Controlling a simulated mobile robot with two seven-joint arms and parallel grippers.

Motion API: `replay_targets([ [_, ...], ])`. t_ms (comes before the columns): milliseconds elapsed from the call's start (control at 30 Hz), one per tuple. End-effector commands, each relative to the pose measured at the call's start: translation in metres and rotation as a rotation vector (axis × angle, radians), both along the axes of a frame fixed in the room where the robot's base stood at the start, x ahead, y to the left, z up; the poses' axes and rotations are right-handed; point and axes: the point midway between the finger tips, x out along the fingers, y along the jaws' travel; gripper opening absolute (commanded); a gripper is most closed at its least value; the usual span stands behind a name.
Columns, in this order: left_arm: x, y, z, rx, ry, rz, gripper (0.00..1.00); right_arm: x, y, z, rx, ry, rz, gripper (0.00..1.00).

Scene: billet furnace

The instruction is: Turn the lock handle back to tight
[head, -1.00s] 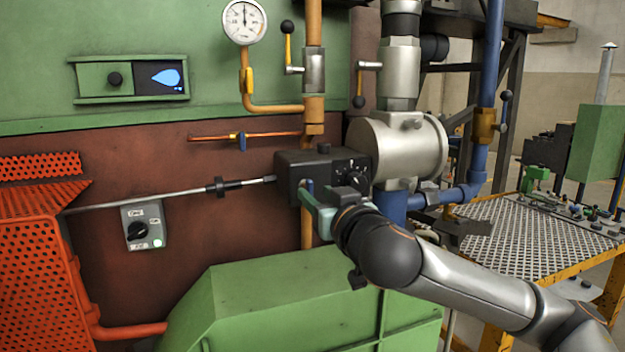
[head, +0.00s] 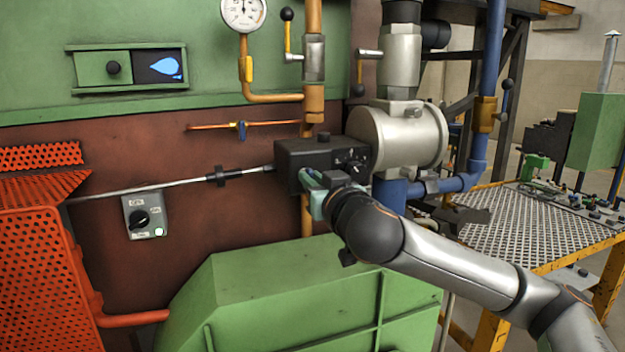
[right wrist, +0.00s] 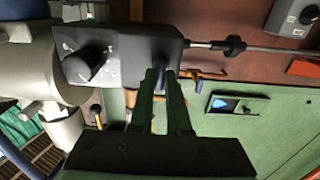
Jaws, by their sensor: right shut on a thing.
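A black control box (head: 298,153) is fixed before the silvery cylindrical housing (head: 424,137). It has a round dial knob on its face, which shows in the right wrist view (right wrist: 86,63). My left gripper is out of view.
A metal rod (head: 150,187) runs left from the box. A green casing (head: 270,285) lies below my right arm. A red perforated guard (head: 30,260) stands at left. Pipes and valve levers rise above the box. A perforated table (head: 520,225) stands at right.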

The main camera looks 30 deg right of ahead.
Motion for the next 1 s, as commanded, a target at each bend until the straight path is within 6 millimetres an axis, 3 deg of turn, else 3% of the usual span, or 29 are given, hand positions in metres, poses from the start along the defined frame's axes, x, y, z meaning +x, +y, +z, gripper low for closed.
replay_targets([
  [633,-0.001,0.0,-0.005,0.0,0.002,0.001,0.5,0.0,0.0,-0.002,0.032,-0.007,-0.001,0.0],
  [1000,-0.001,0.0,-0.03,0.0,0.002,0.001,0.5,0.0,0.0,-0.005,0.271,-0.062,0.001,0.0],
])
